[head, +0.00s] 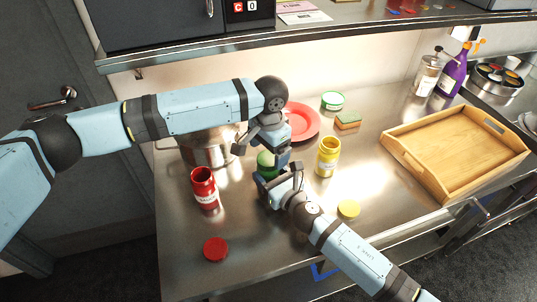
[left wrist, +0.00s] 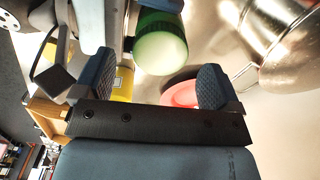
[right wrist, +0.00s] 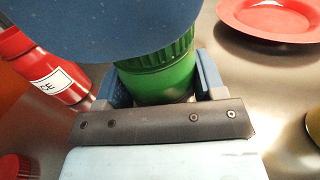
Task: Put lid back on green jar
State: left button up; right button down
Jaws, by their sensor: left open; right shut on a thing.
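The green jar (head: 266,158) stands on the steel counter, partly hidden by my grippers. In the right wrist view, a ribbed green lid (right wrist: 165,50) appears to sit on top of the jar's green body (right wrist: 165,82). My right gripper (head: 279,178) is shut around that body, a finger on each side. My left gripper (head: 263,148) is open just above the jar. The left wrist view shows the jar's pale, shiny round end (left wrist: 160,53) beyond the spread fingers. Whether the lid is fully seated cannot be told.
A red jar (head: 205,187) and red lid (head: 215,249) are at left. A yellow jar (head: 327,157) and yellow lid (head: 348,209) are at right. Behind are a steel pot (head: 208,155), red plate (head: 308,124), green-and-white tub (head: 332,101) and sponge (head: 347,120). A wooden tray (head: 455,152) fills the right.

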pick_arm(q)
notch_tip(320, 180, up, 10)
jog(key=shift+f, duration=0.2)
jog(key=shift+s, duration=0.1)
pick_arm(e)
jog(key=shift+c, duration=0.7)
grip_release()
jog(key=b+v, duration=0.1)
jog(key=v, duration=1.1)
jog(key=shift+s+d+f, duration=0.1)
jog(key=shift+s+d, duration=0.05)
jog(key=shift+s, duration=0.15)
pick_arm(q)
jog(key=shift+f, duration=0.75)
pick_arm(e)
jog(key=shift+s+d, duration=0.35)
jog(key=shift+s, duration=0.15)
pick_arm(q)
jog(key=shift+d, duration=0.1)
